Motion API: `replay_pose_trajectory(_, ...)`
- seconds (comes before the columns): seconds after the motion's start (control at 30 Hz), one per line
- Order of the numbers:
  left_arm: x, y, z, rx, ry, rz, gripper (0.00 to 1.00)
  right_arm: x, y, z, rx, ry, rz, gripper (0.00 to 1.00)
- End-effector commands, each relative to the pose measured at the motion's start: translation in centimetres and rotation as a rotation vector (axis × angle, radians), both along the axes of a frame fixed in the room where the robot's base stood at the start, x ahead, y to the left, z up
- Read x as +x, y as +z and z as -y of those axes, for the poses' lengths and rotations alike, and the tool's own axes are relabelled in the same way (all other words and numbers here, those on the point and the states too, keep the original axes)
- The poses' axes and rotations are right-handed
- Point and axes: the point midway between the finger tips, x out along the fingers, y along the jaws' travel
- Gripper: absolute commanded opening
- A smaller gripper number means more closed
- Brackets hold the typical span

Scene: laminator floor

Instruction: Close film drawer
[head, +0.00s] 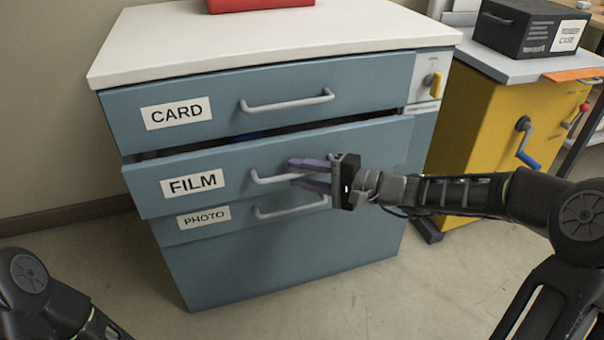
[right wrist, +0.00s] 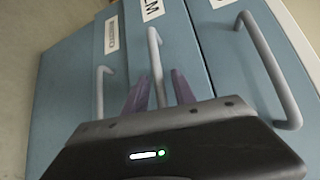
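The film drawer (head: 148,192), blue with a FILM label, stands partly pulled out of the cabinet, with a dark gap above its front. Its grey bar handle (head: 262,179) also shows in the right wrist view (right wrist: 155,55). My right gripper (head: 291,171) is at the right part of this handle, its purple fingers pointing at the drawer front. In the right wrist view the fingers are apart, one on each side of the handle, with space showing between them. I cannot tell whether either touches it. My left gripper is out of view; only part of my left arm shows.
The card drawer (head: 228,90) is above and the photo drawer (head: 185,231) below, each with a bar handle. A red object (head: 258,4) lies on the white cabinet top (head: 150,45). A yellow cabinet (head: 470,125) with a black case (head: 520,28) stands at right. Floor in front is clear.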

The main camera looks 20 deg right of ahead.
Motion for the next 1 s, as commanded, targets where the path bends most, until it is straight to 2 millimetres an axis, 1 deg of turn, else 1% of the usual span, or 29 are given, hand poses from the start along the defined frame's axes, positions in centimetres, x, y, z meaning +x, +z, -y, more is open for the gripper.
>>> replay_pose_trajectory(0.03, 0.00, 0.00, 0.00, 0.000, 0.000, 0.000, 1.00, -0.01, 0.00, 0.02, 0.000, 0.000, 0.000, 0.27)
replay_pose_trajectory(0.37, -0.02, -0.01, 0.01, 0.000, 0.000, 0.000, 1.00, -0.01, -0.01, 0.03, 0.000, 0.000, 0.000, 0.00)
replay_pose_trajectory(1.0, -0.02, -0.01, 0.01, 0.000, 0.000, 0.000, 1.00, -0.02, -0.02, 0.04, 0.000, 0.000, 0.000, 0.00)
